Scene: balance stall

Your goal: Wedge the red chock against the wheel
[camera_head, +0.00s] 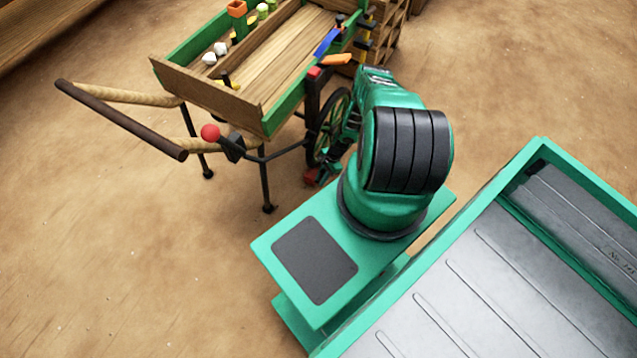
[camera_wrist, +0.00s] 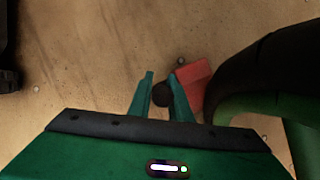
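The red chock (camera_wrist: 193,79) shows in the wrist view as a red block with a dark round knob. It also shows in the head view (camera_head: 311,176) low beside the cart's wheel (camera_head: 331,125). In the wrist view the wheel (camera_wrist: 262,72) is a dark curved rim just right of the chock. The chock's right side is close to the rim; whether they touch is unclear.
The wooden cart (camera_head: 205,88) stands on legs, with handles to the left and goods on top. A red-knobbed lever (camera_head: 210,132) sticks out at its near side. Wooden crates (camera_head: 390,35) stand behind. The sandy ground (camera_head: 110,260) at left is clear.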

